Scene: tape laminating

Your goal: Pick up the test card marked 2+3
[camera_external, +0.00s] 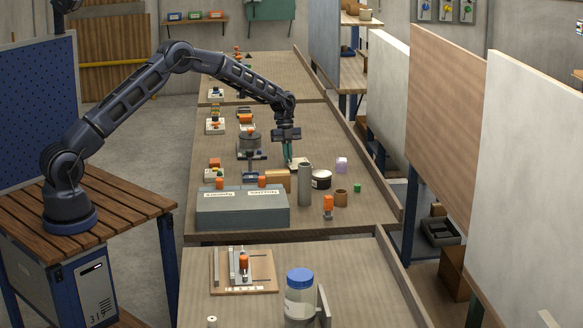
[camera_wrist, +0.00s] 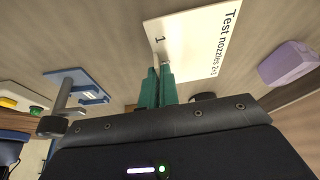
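The white test card (camera_wrist: 205,38) fills the upper middle of the wrist view, with black print that reads "Test nozzles 2+3" and a separate "1". It lies on the table beyond my fingertips and appears small and pale in the external view (camera_external: 299,162). My gripper (camera_wrist: 161,68) has two teal fingers, close together, their tips over the card's near edge beside a small pale upright piece. In the external view, my gripper (camera_external: 288,160) points down at the card. Whether the fingers grip that piece or the card is unclear.
A purple block (camera_external: 341,165) stands right of the card. A blue-based stand (camera_external: 251,146) is to the left. A raised edge (camera_external: 365,165) runs along the table's right side.

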